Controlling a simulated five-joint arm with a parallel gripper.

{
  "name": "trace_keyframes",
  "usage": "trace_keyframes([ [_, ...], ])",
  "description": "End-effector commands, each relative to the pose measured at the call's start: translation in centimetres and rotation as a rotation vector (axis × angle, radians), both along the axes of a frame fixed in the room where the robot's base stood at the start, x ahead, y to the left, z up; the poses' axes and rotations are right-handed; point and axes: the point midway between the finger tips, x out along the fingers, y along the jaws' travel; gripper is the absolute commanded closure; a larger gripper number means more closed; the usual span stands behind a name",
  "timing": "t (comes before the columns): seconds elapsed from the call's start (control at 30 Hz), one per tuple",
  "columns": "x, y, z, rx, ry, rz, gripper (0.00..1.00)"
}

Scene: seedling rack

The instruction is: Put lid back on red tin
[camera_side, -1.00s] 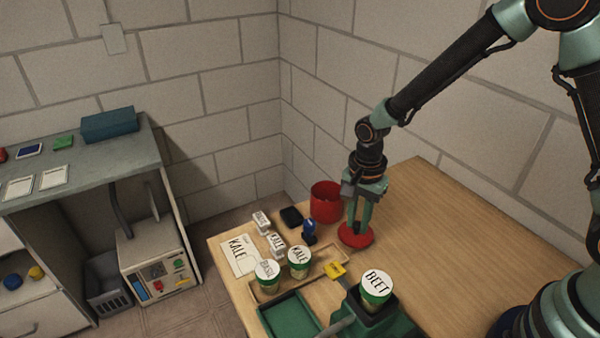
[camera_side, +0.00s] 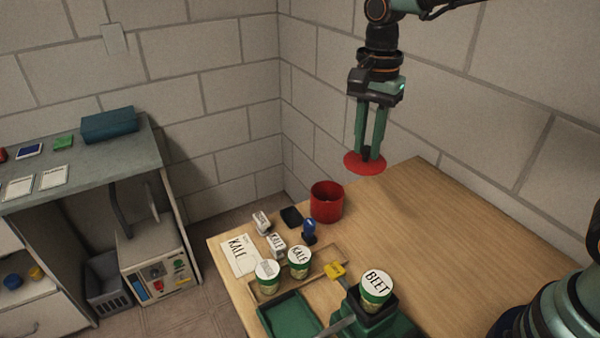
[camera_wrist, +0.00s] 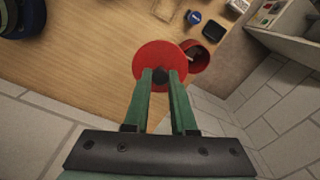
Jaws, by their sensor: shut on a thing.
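My gripper (camera_side: 371,152) is shut on the dark knob of the red lid (camera_side: 352,164). It holds the lid flat and well above the table, up and to the right of the red tin in the side view. The red tin (camera_side: 326,203) stands upright and open on the table near the wall. In the wrist view the lid (camera_wrist: 150,62) sits at my fingertips (camera_wrist: 160,76), and the tin (camera_wrist: 197,58) shows behind its right edge, partly hidden. Something dark lies inside the tin.
Near the tin are a black pad (camera_side: 291,217), a blue-handled stamp (camera_side: 309,230) and white label blocks (camera_side: 276,245). Labelled cups stand in a wooden tray (camera_side: 258,296); a BEET cup (camera_side: 376,287) sits on a green device. The table's right side is clear.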

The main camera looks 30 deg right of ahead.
Motion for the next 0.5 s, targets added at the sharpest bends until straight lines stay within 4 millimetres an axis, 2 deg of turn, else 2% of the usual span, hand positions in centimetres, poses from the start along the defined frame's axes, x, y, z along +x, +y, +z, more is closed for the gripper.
trace_keyframes([
  [0.3, 5.7, 0.7, -3.0, 0.0, 0.003, -0.006, 1.0],
  [0.5, 8.3, 1.0, -5.0, -0.001, 0.002, -0.008, 1.0],
])
